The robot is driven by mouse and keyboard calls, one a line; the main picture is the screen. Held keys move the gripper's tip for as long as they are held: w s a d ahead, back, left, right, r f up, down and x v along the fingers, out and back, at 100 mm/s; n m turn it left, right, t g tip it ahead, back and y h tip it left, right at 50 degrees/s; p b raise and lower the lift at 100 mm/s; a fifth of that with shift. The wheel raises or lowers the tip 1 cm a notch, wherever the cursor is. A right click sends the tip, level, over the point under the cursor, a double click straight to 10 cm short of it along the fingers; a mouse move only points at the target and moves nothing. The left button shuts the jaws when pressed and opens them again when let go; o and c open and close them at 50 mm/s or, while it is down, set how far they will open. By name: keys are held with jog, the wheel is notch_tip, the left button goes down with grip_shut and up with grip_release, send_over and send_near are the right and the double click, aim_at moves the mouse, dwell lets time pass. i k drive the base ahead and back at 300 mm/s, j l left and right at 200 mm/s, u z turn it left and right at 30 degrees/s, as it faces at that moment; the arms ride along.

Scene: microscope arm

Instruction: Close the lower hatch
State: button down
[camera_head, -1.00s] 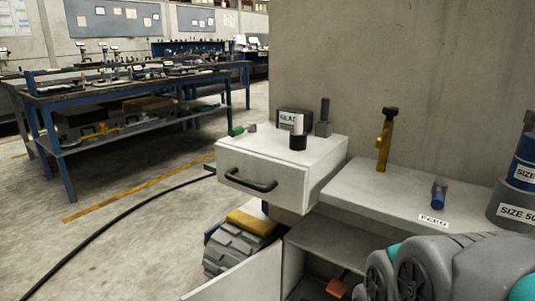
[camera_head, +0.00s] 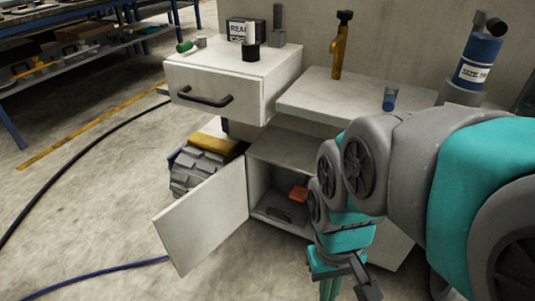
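The lower hatch (camera_head: 205,218) is a pale flat door, hinged beside the opening of the low cabinet. It stands wide open, swung out to the left. The cabinet interior (camera_head: 275,185) shows behind it, with an orange-red item (camera_head: 298,193) and a dark handle-like shape inside. My gripper (camera_head: 345,288) hangs at the bottom of the view, to the right of the hatch and apart from it, in front of the cabinet. Its fingertips are cut off by the lower edge, so its opening is unclear.
A drawer (camera_head: 215,90) with a black handle juts out above the hatch. A grey ridged case (camera_head: 195,175) with a yellow top stands behind the hatch. A blue cable (camera_head: 115,269) lies on the floor. Open floor (camera_head: 90,215) lies to the left.

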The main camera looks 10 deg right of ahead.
aim_at(189, 229)
jog(key=j+z, duration=0.1)
jog(key=z, duration=0.3)
jog(key=j+z, duration=0.15)
jog(key=z, duration=0.25)
jog(key=j+z, duration=0.2)
jog(key=j, duration=0.35)
jog(key=j+z, duration=0.25)
jog(key=j, duration=0.3)
jog(key=k+j+z, duration=0.2)
jog(key=j, duration=0.3)
jog(key=k+j+z, duration=0.1)
jog(key=j+z, duration=0.15)
jog(key=j, duration=0.25)
jog(key=k+j, duration=0.1)
jog(key=j, duration=0.25)
jog(key=k+j, duration=0.15)
jog(key=j, duration=0.25)
jog(key=k+j, duration=0.1)
jog(key=j, duration=0.25)
jog(key=k+j+u, duration=0.4)
jog(key=k, duration=0.15)
